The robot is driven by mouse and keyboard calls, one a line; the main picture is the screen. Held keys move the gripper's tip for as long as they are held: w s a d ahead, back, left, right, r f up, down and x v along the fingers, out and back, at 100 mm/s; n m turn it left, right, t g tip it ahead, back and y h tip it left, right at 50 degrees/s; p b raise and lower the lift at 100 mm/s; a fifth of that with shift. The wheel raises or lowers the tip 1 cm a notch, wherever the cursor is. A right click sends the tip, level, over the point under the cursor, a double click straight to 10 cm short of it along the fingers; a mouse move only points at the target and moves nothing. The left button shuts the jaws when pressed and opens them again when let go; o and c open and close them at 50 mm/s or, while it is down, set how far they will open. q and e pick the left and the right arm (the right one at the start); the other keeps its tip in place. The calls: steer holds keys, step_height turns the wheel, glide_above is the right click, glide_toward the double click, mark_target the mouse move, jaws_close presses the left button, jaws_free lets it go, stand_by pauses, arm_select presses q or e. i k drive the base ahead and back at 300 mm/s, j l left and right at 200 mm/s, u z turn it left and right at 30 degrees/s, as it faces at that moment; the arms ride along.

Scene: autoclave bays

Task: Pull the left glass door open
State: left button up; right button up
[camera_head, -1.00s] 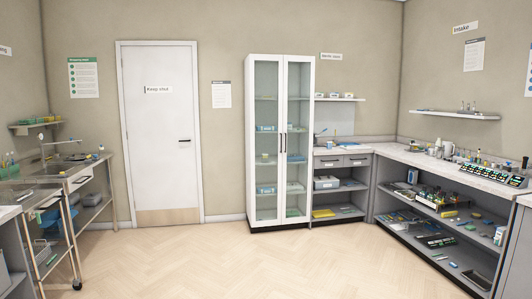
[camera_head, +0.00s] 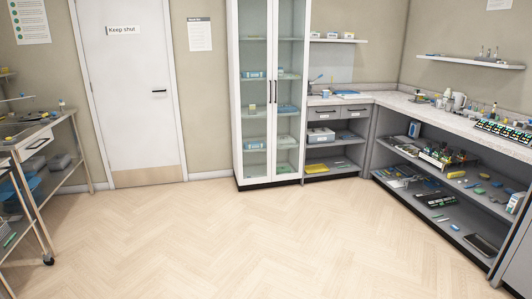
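The left glass door (camera_head: 254,110) belongs to a tall white cabinet against the back wall. It is shut, and shelves with blue and white boxes show through its glass. Its dark vertical handle (camera_head: 270,92) is near the middle seam, beside the matching handle of the right glass door (camera_head: 289,110). The cabinet's top is cut off by the picture's upper edge. Neither of my grippers is in view, and the cabinet stands some way off across the floor.
The wood floor (camera_head: 220,240) before the cabinet is clear. A grey counter with open shelves (camera_head: 430,190) runs along the right. A metal trolley (camera_head: 40,190) stands at the left. A white door marked "Keep shut" (camera_head: 130,120) is left of the cabinet.

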mark_target(254, 181)
steer(key=i, duration=2.35)
